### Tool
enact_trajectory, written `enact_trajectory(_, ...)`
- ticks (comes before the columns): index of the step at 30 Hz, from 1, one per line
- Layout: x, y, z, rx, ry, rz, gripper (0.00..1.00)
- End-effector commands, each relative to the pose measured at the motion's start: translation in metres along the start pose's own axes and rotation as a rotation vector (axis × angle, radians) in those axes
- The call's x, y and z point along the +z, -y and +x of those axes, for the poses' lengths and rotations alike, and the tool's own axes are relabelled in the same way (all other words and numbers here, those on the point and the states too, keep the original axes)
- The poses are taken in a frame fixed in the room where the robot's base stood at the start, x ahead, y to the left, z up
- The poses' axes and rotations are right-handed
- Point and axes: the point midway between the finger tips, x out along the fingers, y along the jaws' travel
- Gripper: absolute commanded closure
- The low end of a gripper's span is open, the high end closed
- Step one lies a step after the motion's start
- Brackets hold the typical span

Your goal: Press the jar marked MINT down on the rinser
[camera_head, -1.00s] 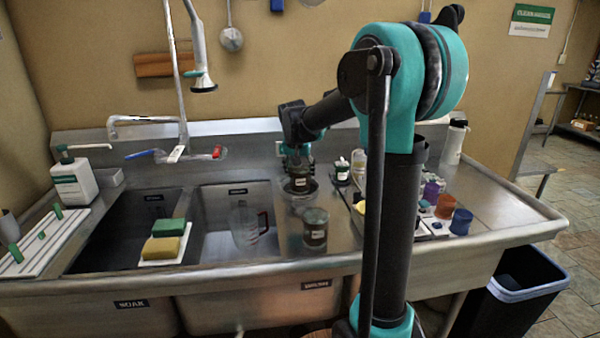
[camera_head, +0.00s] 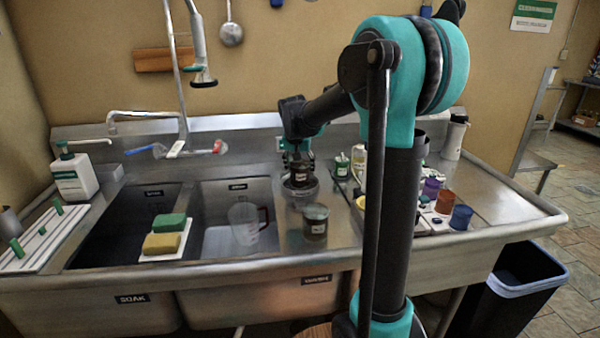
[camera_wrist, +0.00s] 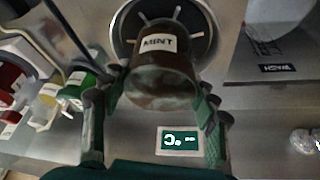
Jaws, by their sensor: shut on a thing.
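The jar marked MINT (camera_wrist: 160,75) is dark brown-green with a white label, and its label reads in the wrist view. My gripper (camera_wrist: 155,105) is shut on it, one finger on each side. The rinser (camera_wrist: 197,22), a round dark dish with pale spokes, lies right behind the jar in the wrist view. In the head view the jar (camera_head: 300,174) is in my gripper (camera_head: 298,160) over the rinser (camera_head: 298,192). I cannot tell whether the jar's rim touches the spokes.
Another jar (camera_head: 315,222) stands on the counter in front of the rinser. A clear jug (camera_head: 245,224) is in the wash basin to the left. Bottles (camera_head: 342,166) stand close on the right. A small display (camera_wrist: 180,141) is near the rinser.

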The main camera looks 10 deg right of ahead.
Motion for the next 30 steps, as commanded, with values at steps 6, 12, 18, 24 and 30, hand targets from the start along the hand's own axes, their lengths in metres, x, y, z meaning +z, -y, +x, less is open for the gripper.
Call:
enact_trajectory(6, 0.000, 0.000, 0.000, 0.000, 0.000, 0.000, 0.75)
enact_trajectory(12, -0.003, 0.000, -0.008, 0.000, 0.000, 0.000, 0.75)
enact_trajectory(18, -0.009, 0.000, -0.021, 0.000, 0.000, 0.000, 0.75)
enact_trajectory(24, -0.014, 0.000, -0.035, 0.000, 0.000, 0.000, 0.75)
enact_trajectory(30, -0.020, 0.000, -0.048, 0.000, 0.000, 0.000, 0.75)
